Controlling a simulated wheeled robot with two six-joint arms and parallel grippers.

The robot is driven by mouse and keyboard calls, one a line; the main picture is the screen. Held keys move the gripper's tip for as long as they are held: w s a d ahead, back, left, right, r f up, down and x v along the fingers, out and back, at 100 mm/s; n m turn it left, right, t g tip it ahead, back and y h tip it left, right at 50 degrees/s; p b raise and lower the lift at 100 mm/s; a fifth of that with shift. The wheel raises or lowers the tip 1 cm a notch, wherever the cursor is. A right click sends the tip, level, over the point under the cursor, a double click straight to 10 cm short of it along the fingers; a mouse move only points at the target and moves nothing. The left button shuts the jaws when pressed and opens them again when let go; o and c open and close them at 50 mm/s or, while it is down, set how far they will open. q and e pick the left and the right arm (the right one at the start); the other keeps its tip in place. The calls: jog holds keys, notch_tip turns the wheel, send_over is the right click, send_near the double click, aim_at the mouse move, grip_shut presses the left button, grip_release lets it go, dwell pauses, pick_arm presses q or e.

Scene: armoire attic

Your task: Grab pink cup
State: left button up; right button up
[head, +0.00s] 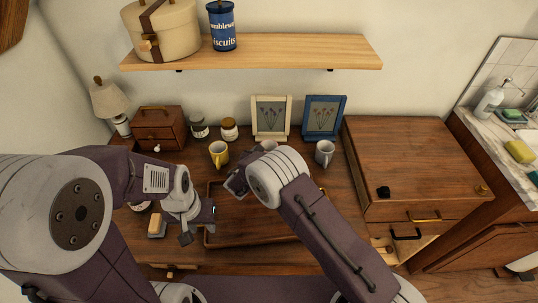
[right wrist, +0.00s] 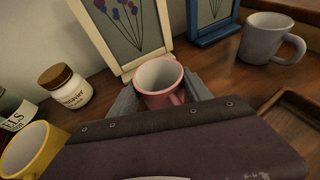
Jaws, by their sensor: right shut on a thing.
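The pink cup (right wrist: 158,76) stands in the right wrist view between the two fingers of my right gripper (right wrist: 162,97), which is shut on it. Its handle points toward the wrist. In the head view the right gripper (head: 237,184) is at the back of the desk, and my own arm mostly hides the cup. My left gripper (head: 198,226) is open and empty, over the desk near the tray's left edge.
A yellow cup (head: 219,153) is left of the right gripper and a grey cup (head: 324,151) is to the right. Two picture frames (head: 270,117) (head: 323,116) and two jars stand behind. A wooden tray (head: 245,241) lies in front, and a shelf (head: 290,52) hangs above.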

jog(key=shift+w+d+f, duration=0.1)
jog(key=shift+w+f, duration=0.05)
jog(key=shift+f, duration=0.1)
jog(key=shift+c, duration=0.6)
jog(key=shift+r, duration=0.55)
notch_tip(320, 180, up, 3)
jog(key=shift+w+r, duration=0.1)
jog(key=s+d+r, duration=0.3)
jog(key=d+r, duration=0.3)
jog(key=d, duration=0.5)
jog(key=shift+s+r, duration=0.2)
jog(key=shift+r, duration=0.15)
